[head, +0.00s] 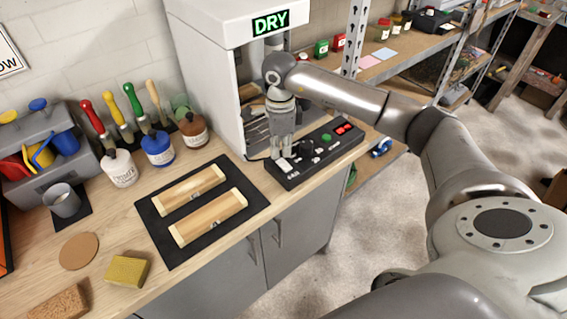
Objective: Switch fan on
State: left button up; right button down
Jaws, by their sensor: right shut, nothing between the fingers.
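A black control panel (315,165) lies at the counter's right end, in front of a white cabinet (205,50) with a lit green DRY sign (270,23). The panel carries a black knob (306,149), a green button (327,138) and red lit switches (344,128). My right gripper (284,158) points down, shut and empty, over the panel's left part. Its fingertips hide some of the panel; I cannot tell whether they touch it. No fan can be made out. My left gripper is out of view.
Two wooden pieces (208,216) lie on a black mat (160,236) left of the panel. Paint bottles (158,148), brushes, a grey cup (62,200), a yellow sponge (127,271) and a tool caddy (45,150) crowd the counter's left. Shelves (410,45) stand behind right.

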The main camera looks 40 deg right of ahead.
aim_at(281, 161)
jog(key=shift+s+f+b, duration=0.1)
jog(key=shift+f+b, duration=0.95)
jog(key=shift+f, duration=0.25)
dwell(0.9)
jog(key=shift+r, duration=0.1)
jog(key=shift+r+p, duration=0.65)
jog(key=shift+r, duration=0.15)
jog(key=shift+r+p, duration=1.45)
jog(key=shift+r, duration=1.2)
